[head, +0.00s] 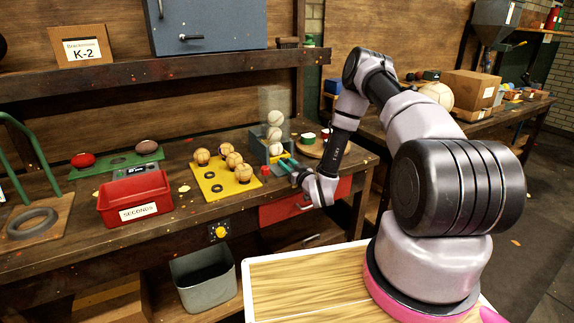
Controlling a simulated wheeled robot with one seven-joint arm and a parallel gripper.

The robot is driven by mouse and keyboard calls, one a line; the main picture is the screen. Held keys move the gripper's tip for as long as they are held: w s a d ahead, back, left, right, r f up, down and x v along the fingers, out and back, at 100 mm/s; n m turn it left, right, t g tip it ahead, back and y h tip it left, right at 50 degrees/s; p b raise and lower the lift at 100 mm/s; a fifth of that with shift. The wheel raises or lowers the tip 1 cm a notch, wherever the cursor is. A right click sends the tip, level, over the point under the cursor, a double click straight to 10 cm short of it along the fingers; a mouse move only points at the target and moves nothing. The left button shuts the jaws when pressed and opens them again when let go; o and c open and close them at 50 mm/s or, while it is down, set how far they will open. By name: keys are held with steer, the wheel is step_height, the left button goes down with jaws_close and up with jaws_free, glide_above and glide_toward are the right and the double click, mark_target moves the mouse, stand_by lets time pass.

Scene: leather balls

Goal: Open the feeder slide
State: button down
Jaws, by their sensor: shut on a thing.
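The ball feeder (257,147) stands on the workbench, with a grey-blue base and a clear upright tube. Several white balls (274,133) are stacked in the tube. My gripper (286,163) is low at the front right of the feeder. It is shut on the feeder slide at the feeder's base. The slide is mostly hidden by the fingers and too small to make out. I cannot tell how far out it stands. A small red piece (264,170) lies on the bench just left of the fingers.
A yellow tray (215,190) with several tan balls sits left of the feeder. A red "SECONDS" bin (135,196) is further left. A round wooden board (312,149) with small cups is behind my gripper. A grey bin (205,277) stands below the bench.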

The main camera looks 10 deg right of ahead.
steer(key=shift+s, duration=0.1)
steer(key=v, duration=0.8)
steer(key=shift+s, duration=0.1)
steer(key=c, duration=0.6)
jaws_free()
steer(key=shift+o, duration=0.2)
steer(key=v, duration=1)
steer(key=shift+s+d, duration=0.15)
steer(key=shift+s, duration=0.2)
